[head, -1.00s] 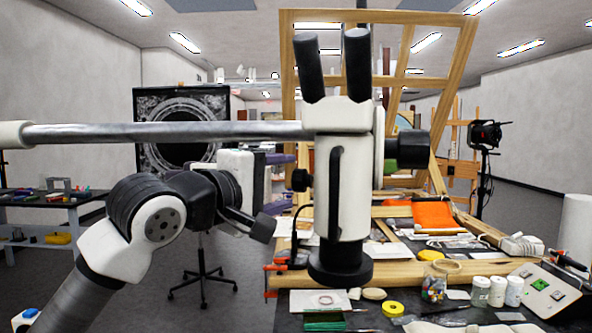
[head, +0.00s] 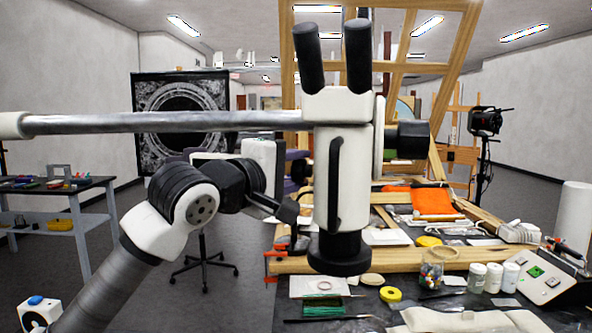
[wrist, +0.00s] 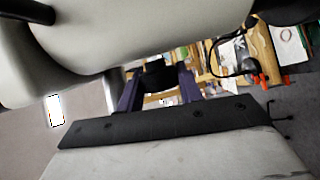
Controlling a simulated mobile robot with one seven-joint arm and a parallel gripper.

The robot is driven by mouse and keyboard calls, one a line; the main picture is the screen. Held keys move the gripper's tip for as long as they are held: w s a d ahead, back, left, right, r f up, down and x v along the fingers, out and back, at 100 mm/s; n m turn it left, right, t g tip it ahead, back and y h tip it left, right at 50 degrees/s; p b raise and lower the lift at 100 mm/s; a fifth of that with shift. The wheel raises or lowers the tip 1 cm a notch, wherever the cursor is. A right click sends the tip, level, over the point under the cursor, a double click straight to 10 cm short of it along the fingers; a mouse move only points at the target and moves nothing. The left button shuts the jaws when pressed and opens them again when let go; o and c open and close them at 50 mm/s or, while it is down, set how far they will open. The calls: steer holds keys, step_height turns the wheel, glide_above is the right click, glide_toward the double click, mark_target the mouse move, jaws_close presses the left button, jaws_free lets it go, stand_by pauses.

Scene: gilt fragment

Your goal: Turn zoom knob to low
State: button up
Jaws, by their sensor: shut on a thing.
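The white microscope (head: 342,180) with two black eyepieces hangs from a horizontal metal arm in the head view. A large black knob (head: 408,142) sticks out on its right side. My gripper (head: 298,166) is at the left side of the microscope body, its purple fingers partly behind my black wrist parts. In the wrist view, my gripper (wrist: 160,82) has its two purple fingers on either side of a dark knob (wrist: 158,73), which I take to be the zoom knob. It is shut on it. The head view hides this knob, and its setting cannot be read.
A bench under the microscope holds a yellow tape roll (head: 390,294), a jar of coloured bits (head: 431,275), white bottles (head: 477,277) and a control box (head: 545,278). A wooden easel frame (head: 440,90) stands behind. The microscope's horizontal arm (head: 160,122) runs above my arm.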

steer(key=shift+r+g+p, duration=0.1)
steer(key=shift+g+p, duration=0.2)
steer(key=shift+p, duration=0.05)
steer(key=g+y+p, duration=0.1)
steer(key=n+g+y+p, duration=0.1)
steer(key=g+p, duration=0.1)
steer(key=shift+r+n, duration=0.25)
steer(key=shift+n, duration=0.05)
steer(key=g+y+p, duration=0.1)
steer(key=p, duration=0.2)
steer(key=shift+n+g, duration=0.3)
steer(key=shift+g, duration=0.1)
steer(key=shift+f+g+y+p, duration=0.25)
steer(key=shift+g+y+p, duration=0.25)
steer(key=shift+g+p, duration=0.5)
steer(key=shift+f+n, duration=0.1)
steer(key=shift+n, duration=0.2)
steer(key=o, duration=1)
